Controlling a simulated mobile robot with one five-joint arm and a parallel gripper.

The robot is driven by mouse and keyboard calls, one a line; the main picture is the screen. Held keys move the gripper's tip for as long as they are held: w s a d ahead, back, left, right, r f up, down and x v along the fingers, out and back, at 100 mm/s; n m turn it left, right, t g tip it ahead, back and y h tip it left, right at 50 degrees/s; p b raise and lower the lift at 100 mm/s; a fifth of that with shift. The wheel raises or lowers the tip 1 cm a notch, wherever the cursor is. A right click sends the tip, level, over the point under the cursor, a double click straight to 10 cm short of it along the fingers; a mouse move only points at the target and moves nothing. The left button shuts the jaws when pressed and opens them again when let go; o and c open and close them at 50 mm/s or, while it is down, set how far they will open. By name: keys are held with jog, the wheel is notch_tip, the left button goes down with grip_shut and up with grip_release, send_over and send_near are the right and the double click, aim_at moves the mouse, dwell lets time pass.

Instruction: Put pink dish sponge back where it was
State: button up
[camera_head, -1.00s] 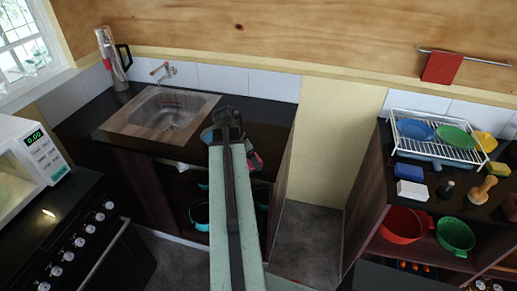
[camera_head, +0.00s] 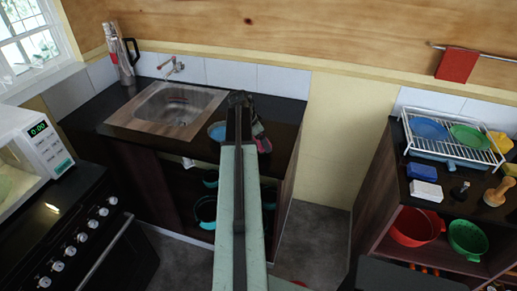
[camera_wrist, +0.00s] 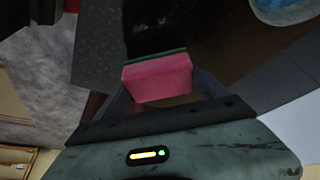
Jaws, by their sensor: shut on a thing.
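The pink dish sponge (camera_wrist: 158,80), with a green layer along its far edge, sits between the fingers of my gripper (camera_wrist: 162,92) in the wrist view. My gripper is shut on it. In the head view my gripper (camera_head: 250,125) is over the right part of the dark counter by the sink, partly hidden behind my arm. A bit of the pink sponge (camera_head: 264,145) shows to the right of the arm, near the counter's front edge. I cannot tell whether the sponge touches the counter.
A blue round dish (camera_head: 217,131) is on the counter just left of my arm. The sink (camera_head: 180,104) is further left. At the right, another counter holds a dish rack (camera_head: 448,139), a blue sponge (camera_head: 422,171) and a white block (camera_head: 426,190). Open floor lies between the counters.

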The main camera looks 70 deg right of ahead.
jog(key=shift+f, duration=0.85)
jog(key=shift+r, duration=0.25)
jog(key=shift+f+b, duration=0.55)
jog(key=shift+f, duration=0.05)
jog(key=o, duration=1.1)
jog(key=shift+r, duration=0.1)
